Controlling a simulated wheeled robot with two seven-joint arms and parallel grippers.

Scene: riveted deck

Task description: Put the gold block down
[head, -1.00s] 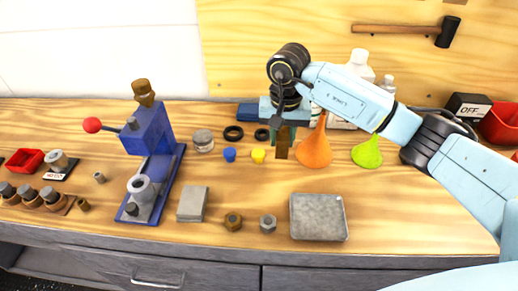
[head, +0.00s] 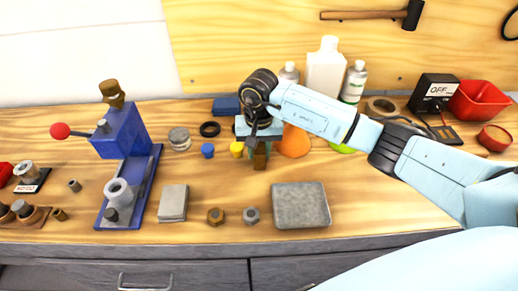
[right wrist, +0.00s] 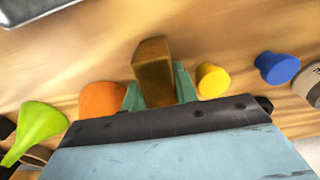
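The gold block (head: 260,155) is a small brownish-gold bar. It also shows in the right wrist view (right wrist: 153,72), where it sits between the teal fingers of my right gripper (right wrist: 158,88). My right gripper (head: 259,143) is shut on it and points down over the wooden bench, behind the grey tray. I cannot tell how much gap lies between block and bench. My left gripper is in neither view.
A grey tray (head: 301,205) lies in front, with two hex nuts (head: 216,216) and a grey plate (head: 173,203) to its left. A yellow plug (head: 237,149), a blue plug (head: 208,150) and an orange funnel (head: 295,141) stand close to the gripper. A blue press (head: 125,140) stands at left.

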